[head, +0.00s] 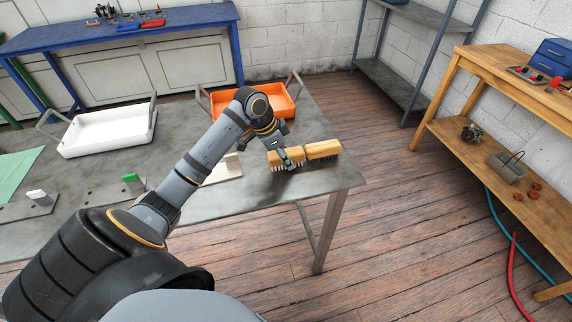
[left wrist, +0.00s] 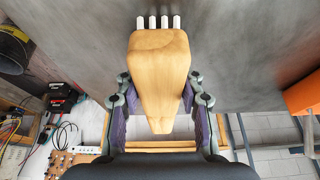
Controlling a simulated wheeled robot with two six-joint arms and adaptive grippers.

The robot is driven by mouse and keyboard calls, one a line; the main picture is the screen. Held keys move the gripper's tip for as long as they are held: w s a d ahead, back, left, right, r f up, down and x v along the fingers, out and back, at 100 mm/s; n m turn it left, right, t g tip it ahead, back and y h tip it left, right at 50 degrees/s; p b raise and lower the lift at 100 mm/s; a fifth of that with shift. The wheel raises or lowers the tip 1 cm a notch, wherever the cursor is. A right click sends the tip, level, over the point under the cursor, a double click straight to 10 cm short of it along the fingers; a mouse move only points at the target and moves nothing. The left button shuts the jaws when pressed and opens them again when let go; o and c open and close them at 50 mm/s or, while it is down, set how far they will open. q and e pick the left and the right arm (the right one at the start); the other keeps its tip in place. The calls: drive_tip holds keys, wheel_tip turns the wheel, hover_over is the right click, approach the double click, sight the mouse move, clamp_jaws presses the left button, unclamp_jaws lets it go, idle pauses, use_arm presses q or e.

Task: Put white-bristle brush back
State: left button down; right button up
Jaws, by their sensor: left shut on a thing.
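A wooden brush (left wrist: 160,65) with short white bristles fills the middle of the left wrist view, between my left fingers. My left gripper (left wrist: 160,105) is shut on its wooden body. In the head view, my left gripper (head: 291,164) is at the right end of the grey table (head: 320,182), in front of the held brush (head: 273,158). A second wooden brush (head: 323,149) is close to its right, with dark bristles below. My gripper partly hides the held brush there, and I cannot tell whether its bristles touch the table.
An orange tray (head: 279,96) stands behind my gripper, and a white tray (head: 108,132) stands farther left. A pale board (head: 222,170) and a plate with a green tab (head: 131,178) lie to the left. The table's right edge is close by.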

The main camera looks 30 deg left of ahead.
use_arm(q)
drive_tip(key=shift+r, duration=0.15)
drive_tip(key=c, duration=0.8)
unclamp_jaws()
drive_tip(key=v, duration=1.2)
drive_tip(key=shift+d, duration=0.1)
